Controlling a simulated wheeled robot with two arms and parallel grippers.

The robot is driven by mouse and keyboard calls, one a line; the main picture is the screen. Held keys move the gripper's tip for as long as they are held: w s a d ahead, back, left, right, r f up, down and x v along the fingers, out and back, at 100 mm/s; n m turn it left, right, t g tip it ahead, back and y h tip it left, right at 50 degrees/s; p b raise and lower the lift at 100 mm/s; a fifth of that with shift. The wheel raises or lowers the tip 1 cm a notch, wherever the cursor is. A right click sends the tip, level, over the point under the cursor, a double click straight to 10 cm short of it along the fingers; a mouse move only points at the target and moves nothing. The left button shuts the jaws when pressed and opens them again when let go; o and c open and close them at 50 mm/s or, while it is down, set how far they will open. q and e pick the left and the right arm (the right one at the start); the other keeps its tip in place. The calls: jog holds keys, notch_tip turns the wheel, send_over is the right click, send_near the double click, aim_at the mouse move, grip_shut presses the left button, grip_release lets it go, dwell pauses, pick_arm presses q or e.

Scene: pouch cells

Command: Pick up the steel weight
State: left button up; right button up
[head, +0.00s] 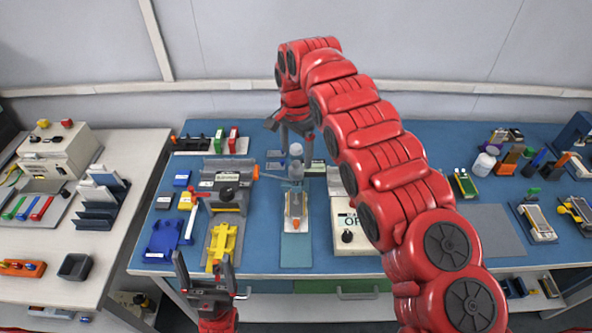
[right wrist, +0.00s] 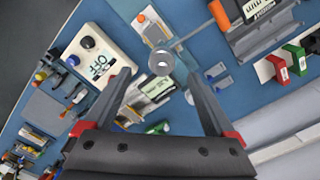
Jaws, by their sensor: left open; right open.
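The steel weight seems to be the pale grey round piece (head: 296,150) near the middle of the blue bench in the head view. In the right wrist view a round metal piece (right wrist: 161,61) with a bright centre lies ahead of the fingers. My right gripper (head: 289,127) is open and points down above and behind it, apart from it. In the right wrist view its two fingers (right wrist: 160,85) are spread wide with nothing between them. My left gripper (head: 204,260) is open and empty at the bench's front edge.
A white box with a display (head: 347,238) stands right of the middle, partly behind my right arm. A grey device with an orange knob (head: 228,183) and a yellow fixture (head: 222,240) stand left. A thin rod reaches beside the round piece. Bare mat (head: 296,252) lies in front.

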aim_at(296, 162)
jog(key=shift+f+p, duration=0.35)
jog(key=f, duration=0.1)
jog(key=f+p, duration=0.2)
jog(key=f, duration=0.1)
jog(key=shift+w, duration=0.25)
jog(key=shift+f, duration=0.35)
grip_shut()
